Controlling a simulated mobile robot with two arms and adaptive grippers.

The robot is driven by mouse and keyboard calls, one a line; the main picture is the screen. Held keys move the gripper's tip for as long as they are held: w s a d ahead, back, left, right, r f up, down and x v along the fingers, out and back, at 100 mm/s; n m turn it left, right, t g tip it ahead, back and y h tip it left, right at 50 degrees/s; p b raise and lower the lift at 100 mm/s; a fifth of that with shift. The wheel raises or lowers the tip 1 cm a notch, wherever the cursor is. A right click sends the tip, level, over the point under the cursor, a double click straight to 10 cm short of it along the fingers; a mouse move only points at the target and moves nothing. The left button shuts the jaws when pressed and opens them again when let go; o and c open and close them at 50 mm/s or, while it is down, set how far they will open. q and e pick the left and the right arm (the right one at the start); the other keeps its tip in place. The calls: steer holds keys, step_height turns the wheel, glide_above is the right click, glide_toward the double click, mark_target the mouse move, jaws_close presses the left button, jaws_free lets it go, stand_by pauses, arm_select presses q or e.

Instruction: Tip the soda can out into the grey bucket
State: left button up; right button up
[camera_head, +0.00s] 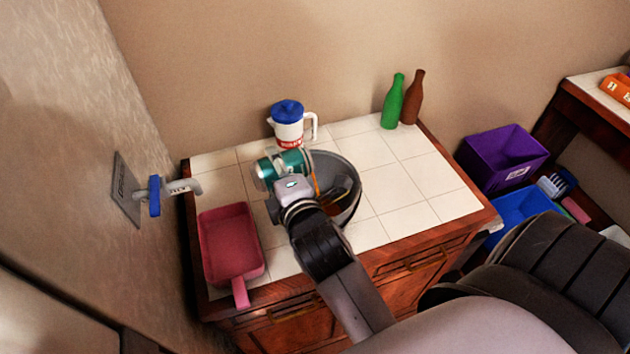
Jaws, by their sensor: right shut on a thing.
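The soda can (267,172), teal with pale metal ends, lies tipped on its side in my right gripper (287,166). The gripper is shut on it, and the gripper body hides part of the can. The grey bucket (350,174) stands on the tiled counter, just right of the can and partly behind my right wrist. The can's right end is at the bucket's left side. A thin orange-brown streak shows just below that end, and brown colour shows inside the bucket. My left gripper is not in view.
A white jug with blue lid (289,127) stands behind the can. Green (393,105) and brown (413,100) bottles stand at the back right. A red dustpan (230,245) lies at front left, near a wall tap (155,192). The counter's right side (425,185) is clear.

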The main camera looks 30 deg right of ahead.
mark_target(299, 168)
steer(key=shift+d+f+m+y+b, duration=0.15)
steer(key=shift+f+m+y+b, duration=0.15)
steer(key=shift+m+b, duration=0.4)
steer(key=shift+d+f+m+y+b, duration=0.15)
steer(key=shift+f+m+y+b, duration=0.15)
steer(key=shift+m+b, duration=0.4)
stand_by(1.4)
steer(key=shift+d+r+m+p, duration=0.15)
steer(key=shift+r+m+p, duration=0.15)
steer(key=shift+m+p, duration=0.1)
stand_by(0.5)
steer(key=shift+s+d+r+m+t+y+p, duration=0.1)
steer(key=shift+d+r+m+t+y+p, duration=0.2)
steer(key=shift+p, duration=0.35)
steer(key=shift+d+r+m+y+p, duration=0.1)
steer(key=shift+r+m+p, duration=0.25)
steer(key=shift+p, duration=0.25)
steer(key=shift+f+m, duration=0.2)
steer(key=shift+m, duration=0.05)
steer(key=shift+d+r+m+p, duration=0.15)
steer(key=shift+r+m+p, duration=0.15)
steer(key=shift+p, duration=0.45)
steer(key=shift+s+d+r+m+y+p, duration=0.15)
steer(key=shift+d+m+y+p, duration=0.25)
steer(key=shift+m+p, duration=0.25)
steer(key=shift+d+r+m+t+p, duration=0.1)
steer(key=shift+m+t+p, duration=0.2)
steer(key=shift+p, duration=0.1)
